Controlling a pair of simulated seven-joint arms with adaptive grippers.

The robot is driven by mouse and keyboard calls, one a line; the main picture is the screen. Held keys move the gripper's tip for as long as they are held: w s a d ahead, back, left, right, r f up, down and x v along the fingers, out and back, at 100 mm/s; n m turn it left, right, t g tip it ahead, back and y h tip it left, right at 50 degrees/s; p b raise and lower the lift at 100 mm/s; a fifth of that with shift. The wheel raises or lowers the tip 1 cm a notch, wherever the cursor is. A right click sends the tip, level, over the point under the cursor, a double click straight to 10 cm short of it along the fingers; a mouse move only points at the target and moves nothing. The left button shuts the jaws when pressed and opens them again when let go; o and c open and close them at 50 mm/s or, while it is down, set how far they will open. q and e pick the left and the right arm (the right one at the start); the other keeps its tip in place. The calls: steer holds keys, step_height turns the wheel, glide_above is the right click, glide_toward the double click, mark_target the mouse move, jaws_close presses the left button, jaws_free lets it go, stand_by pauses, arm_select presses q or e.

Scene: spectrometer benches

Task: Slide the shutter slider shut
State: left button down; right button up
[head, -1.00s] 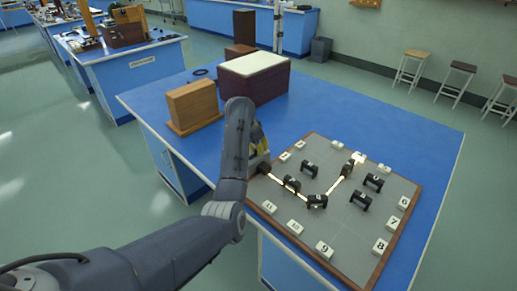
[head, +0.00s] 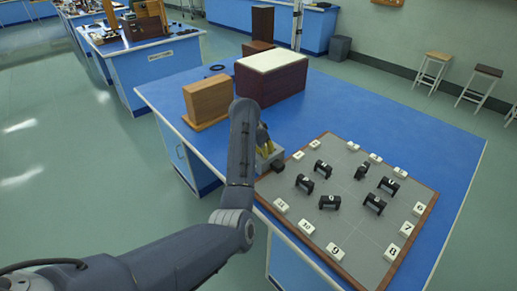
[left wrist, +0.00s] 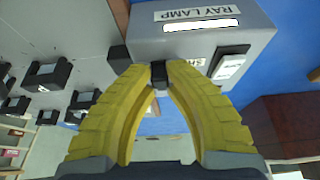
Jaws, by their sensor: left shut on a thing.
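The ray lamp (left wrist: 240,40) is a grey box, labelled RAY LAMP, with a bright white slot in the left wrist view. In the head view the ray lamp (head: 275,156) sits at the board's left corner, partly behind my arm. My left gripper (left wrist: 160,70) has its yellow fingers closed on the small black shutter slider knob (left wrist: 160,77) at the lamp's edge. A label beside the knob is partly hidden by a finger. In the head view my left gripper (head: 263,140) is at the lamp. No light beam shows on the board. My right gripper is not in view.
The grey board (head: 345,225) holds several black numbered blocks and white number tiles. A wooden box (head: 207,103) and a dark red box with a pale top (head: 271,78) stand behind my gripper. The blue bench top (head: 410,128) is clear beyond the board.

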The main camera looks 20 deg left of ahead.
mark_target(258, 159)
arm_select(q)
steer(key=c, duration=1.3)
jaws_free()
steer(key=shift+s+a+f, duration=0.1)
steer(key=shift+s, duration=0.05)
steer(key=shift+r, duration=0.3)
steer(key=shift+v, duration=3.5)
